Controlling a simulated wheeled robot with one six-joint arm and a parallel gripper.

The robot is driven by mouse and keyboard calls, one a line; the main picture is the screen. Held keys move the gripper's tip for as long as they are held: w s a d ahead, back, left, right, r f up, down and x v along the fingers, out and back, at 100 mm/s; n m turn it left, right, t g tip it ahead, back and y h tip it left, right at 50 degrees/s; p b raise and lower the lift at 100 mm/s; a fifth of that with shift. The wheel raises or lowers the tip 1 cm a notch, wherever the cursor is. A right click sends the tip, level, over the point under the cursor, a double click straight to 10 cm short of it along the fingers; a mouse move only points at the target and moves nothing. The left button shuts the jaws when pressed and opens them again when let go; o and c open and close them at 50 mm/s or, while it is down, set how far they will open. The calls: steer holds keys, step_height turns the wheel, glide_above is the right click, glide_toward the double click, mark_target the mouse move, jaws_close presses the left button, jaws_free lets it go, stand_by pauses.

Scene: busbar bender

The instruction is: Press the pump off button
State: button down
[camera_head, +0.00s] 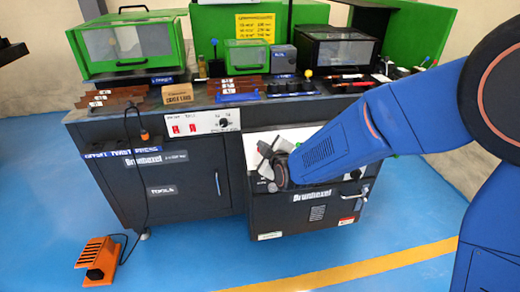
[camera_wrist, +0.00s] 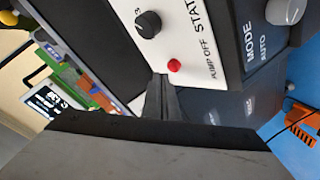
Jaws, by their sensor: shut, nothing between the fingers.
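The pump off button is a small red round button (camera_wrist: 174,65) on a white panel (camera_wrist: 185,30), with the words "PUMP OFF" beside it in the wrist view. My gripper (camera_wrist: 160,78) is shut and empty. Its fingertips show just below and left of the button in that view; a small gap shows between them in the picture, and I cannot tell the depth. In the head view my gripper (camera_head: 264,150) is in front of the white sloped panel of the right cabinet (camera_head: 310,210). The button cannot be made out there.
A black knob (camera_wrist: 148,24) and a grey knob (camera_wrist: 285,10) flank the button. The bench top (camera_head: 225,98) above carries tools and bars. Another panel (camera_head: 202,123) with red switches is at left. An orange foot pedal (camera_head: 100,262) lies on the open blue floor.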

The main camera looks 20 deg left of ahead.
steer(key=shift+f, duration=0.1)
stand_by(0.3)
steer(key=shift+w+a+f, duration=0.1)
steer(key=shift+w+f, duration=0.05)
steer(key=shift+f, duration=0.1)
steer(key=shift+w+a+f, duration=0.1)
steer(key=shift+w+f, duration=0.1)
steer(key=shift+f, duration=0.25)
stand_by(1.1)
steer(key=shift+r, duration=0.1)
steer(key=shift+s+d+r, duration=0.2)
steer(key=shift+s+r, duration=0.15)
steer(key=shift+r, duration=0.4)
steer(key=shift+s+d+r, duration=0.2)
steer(key=shift+s+r, duration=0.1)
steer(key=shift+r, duration=0.45)
steer(key=shift+s+d+r, duration=0.2)
steer(key=shift+s+r, duration=0.15)
steer(key=shift+r, duration=0.35)
steer(key=shift+s+d+r, duration=0.2)
steer(key=shift+s+r, duration=0.1)
steer(key=shift+r, duration=0.45)
